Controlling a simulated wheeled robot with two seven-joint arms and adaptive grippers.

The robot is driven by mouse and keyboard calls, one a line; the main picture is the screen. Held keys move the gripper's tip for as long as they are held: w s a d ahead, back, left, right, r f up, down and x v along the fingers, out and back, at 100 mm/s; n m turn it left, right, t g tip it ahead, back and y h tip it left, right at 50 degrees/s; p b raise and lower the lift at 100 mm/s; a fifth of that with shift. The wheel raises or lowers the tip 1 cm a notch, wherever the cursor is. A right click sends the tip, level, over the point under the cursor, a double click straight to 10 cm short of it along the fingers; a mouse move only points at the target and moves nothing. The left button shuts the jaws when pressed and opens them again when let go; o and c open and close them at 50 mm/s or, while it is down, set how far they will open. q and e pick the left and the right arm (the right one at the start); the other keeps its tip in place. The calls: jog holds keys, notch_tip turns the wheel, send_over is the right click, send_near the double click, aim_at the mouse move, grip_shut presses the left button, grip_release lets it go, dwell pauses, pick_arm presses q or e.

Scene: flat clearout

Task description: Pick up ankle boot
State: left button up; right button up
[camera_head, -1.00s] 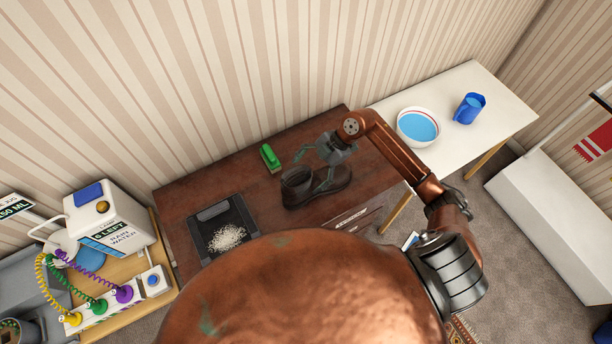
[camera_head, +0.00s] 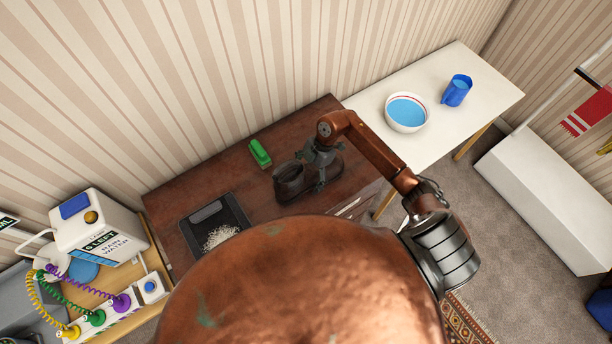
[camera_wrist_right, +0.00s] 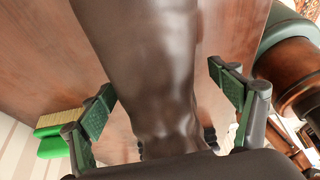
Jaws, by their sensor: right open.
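The dark brown ankle boot (camera_head: 289,184) lies on the brown wooden table (camera_head: 180,193), its shaft opening toward the left. My right gripper (camera_head: 318,178) is over the middle of the boot and partly hides it. In the right wrist view the boot (camera_wrist_right: 150,65) runs between the two green-padded fingers of my right gripper (camera_wrist_right: 163,98). The fingers are open, one on each side, with a visible gap to the boot. My left gripper is not in view.
A green-backed brush (camera_head: 260,153) lies behind the boot. A white table on the right holds a bowl (camera_head: 406,112) and a blue jug (camera_head: 456,91). A rain water dispenser (camera_head: 98,228) stands far left.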

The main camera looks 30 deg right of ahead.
jog(key=c, duration=1.6)
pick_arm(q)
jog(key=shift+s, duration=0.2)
pick_arm(e)
jog(key=shift+c, duration=0.8)
jog(key=shift+w+r, duration=0.1)
jog(key=shift+r, duration=0.1)
